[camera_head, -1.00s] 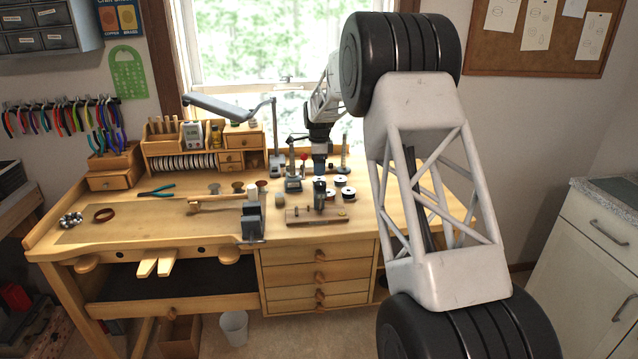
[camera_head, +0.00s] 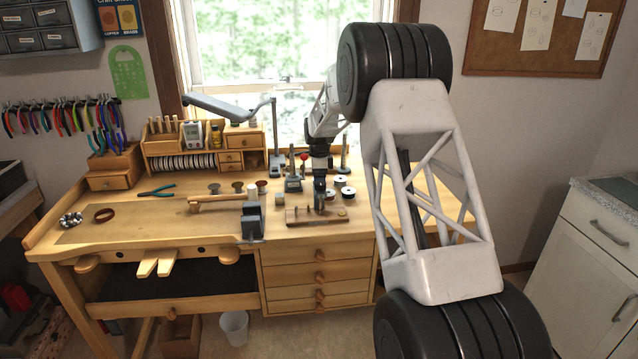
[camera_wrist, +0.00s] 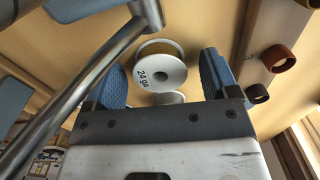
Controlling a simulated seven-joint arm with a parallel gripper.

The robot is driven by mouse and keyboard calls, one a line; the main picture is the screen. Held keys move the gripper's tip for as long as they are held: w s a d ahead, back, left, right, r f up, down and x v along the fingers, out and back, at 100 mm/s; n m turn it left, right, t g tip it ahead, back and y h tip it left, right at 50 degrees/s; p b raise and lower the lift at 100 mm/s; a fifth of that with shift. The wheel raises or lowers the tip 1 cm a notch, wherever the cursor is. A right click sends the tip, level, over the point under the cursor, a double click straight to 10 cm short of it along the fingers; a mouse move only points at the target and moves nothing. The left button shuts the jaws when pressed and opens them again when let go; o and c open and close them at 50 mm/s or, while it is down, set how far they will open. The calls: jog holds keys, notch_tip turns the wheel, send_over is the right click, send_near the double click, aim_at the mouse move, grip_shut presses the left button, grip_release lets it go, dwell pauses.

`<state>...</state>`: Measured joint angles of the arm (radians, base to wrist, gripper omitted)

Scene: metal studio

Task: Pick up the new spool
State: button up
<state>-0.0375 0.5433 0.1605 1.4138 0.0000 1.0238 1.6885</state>
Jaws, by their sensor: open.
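A spool (camera_wrist: 160,72) with a white flange marked "24 ga" shows in the wrist view, between the two blue finger pads of my gripper (camera_wrist: 165,80). The pads stand apart from it on both sides, and my gripper is open and empty. Part of a second pale round rim (camera_wrist: 168,98) shows just below it, mostly hidden by the gripper body. In the head view, my gripper (camera_head: 319,200) points down over the bench, beside several white-rimmed spools (camera_head: 340,180). I cannot tell which of these is the new spool.
A wooden board (camera_head: 300,217) lies under and in front of my gripper. A small vise (camera_head: 252,222) stands left of it. A grey metal bar (camera_wrist: 90,85) crosses the wrist view's left side, and brown and dark round pieces (camera_wrist: 278,58) lie right.

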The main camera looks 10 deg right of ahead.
jog(key=shift+c, duration=0.4)
jog(key=c, duration=0.9)
